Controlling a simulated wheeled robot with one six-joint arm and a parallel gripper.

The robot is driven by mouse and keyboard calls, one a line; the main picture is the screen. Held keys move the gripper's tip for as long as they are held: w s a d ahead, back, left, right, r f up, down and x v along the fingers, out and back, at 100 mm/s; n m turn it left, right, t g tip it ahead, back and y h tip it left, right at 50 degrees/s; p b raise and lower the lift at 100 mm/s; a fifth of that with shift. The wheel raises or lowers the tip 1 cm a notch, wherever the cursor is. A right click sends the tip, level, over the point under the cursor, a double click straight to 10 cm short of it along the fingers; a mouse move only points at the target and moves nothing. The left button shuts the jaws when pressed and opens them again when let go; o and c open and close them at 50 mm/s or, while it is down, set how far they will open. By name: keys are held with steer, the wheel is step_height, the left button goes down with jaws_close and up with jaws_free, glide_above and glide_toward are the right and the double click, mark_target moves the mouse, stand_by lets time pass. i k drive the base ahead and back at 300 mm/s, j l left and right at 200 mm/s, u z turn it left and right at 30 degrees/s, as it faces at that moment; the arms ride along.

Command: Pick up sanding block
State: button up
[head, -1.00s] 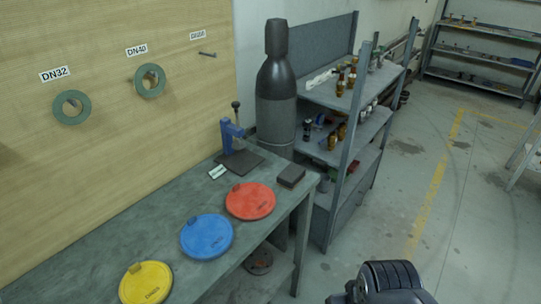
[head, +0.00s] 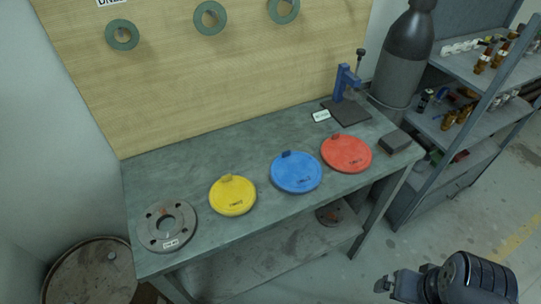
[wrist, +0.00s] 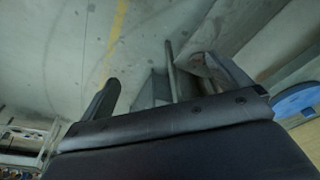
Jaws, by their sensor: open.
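A dark grey rectangular block (head: 395,141), which looks like the sanding block, lies flat on the workbench (head: 262,183) near its right end, right of the red disc. My gripper (head: 384,285) is at the lower right of the head view, in front of the bench and well apart from the block. In the wrist view my gripper (wrist: 165,88) shows two spread fingers with nothing held between them. I cannot make out the block in the wrist view.
Red (head: 346,153), blue (head: 296,172) and yellow (head: 232,195) discs and a grey flange (head: 166,226) lie along the bench. A blue press (head: 347,95) stands behind the block. A gas cylinder (head: 402,55) and a shelf rack (head: 468,120) stand to the right.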

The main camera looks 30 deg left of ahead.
mark_target(397, 141)
steer(key=u, duration=2.35)
steer(key=z, duration=2.1)
steer(key=i+l+u, duration=0.1)
steer(key=u, duration=0.35)
steer(key=l+u, duration=0.15)
steer(key=u, duration=0.35)
steer(key=l+u, duration=0.15)
steer(key=u, duration=0.3)
steer(key=l+u, duration=0.2)
steer(key=u, duration=0.25)
steer(key=l+u, duration=0.15)
steer(key=l, duration=0.35)
steer(key=k+l+u, duration=0.15)
steer(key=l, duration=0.3)
steer(key=l+u, duration=0.15)
steer(key=l, duration=0.3)
steer(key=k+l+u, duration=0.15)
steer(key=l, duration=0.3)
steer(key=k+l+u, duration=0.2)
steer(key=l, duration=0.25)
